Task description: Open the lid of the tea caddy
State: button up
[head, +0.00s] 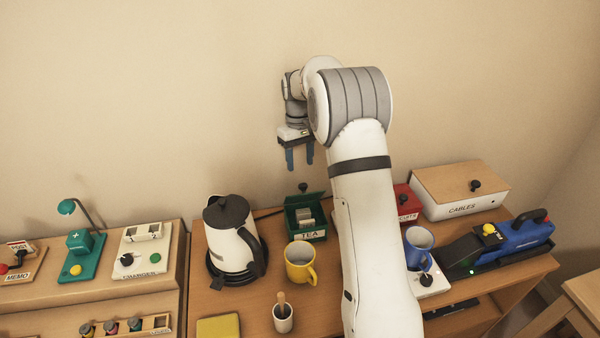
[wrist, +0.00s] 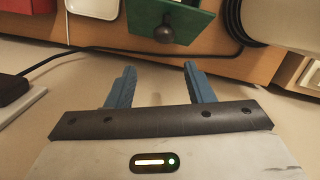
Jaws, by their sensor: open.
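The green tea caddy (head: 290,223) stands at the back of the desk with its TEA label facing front. Its lid (head: 314,198) stands raised at the back, and pale packets show inside. The lid's dark knob (head: 303,187) is on its rear side. In the wrist view the green lid (wrist: 193,28) and its knob (wrist: 165,34) show at the top, beyond the fingertips. My gripper (head: 300,163) is open and empty, above the caddy and apart from it. Both blue fingers (wrist: 160,72) show spread in the wrist view.
A white kettle (head: 228,240) stands left of the caddy, and a yellow mug (head: 299,264) is in front of it. A red box (head: 405,200) and a CABLES box (head: 460,188) are to the right. A blue mug (head: 418,245) is beyond my arm. The air around my gripper is clear.

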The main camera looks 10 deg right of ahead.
jog(key=shift+w+r, duration=0.1)
jog(key=shift+r, duration=0.5)
jog(key=shift+c, duration=0.3)
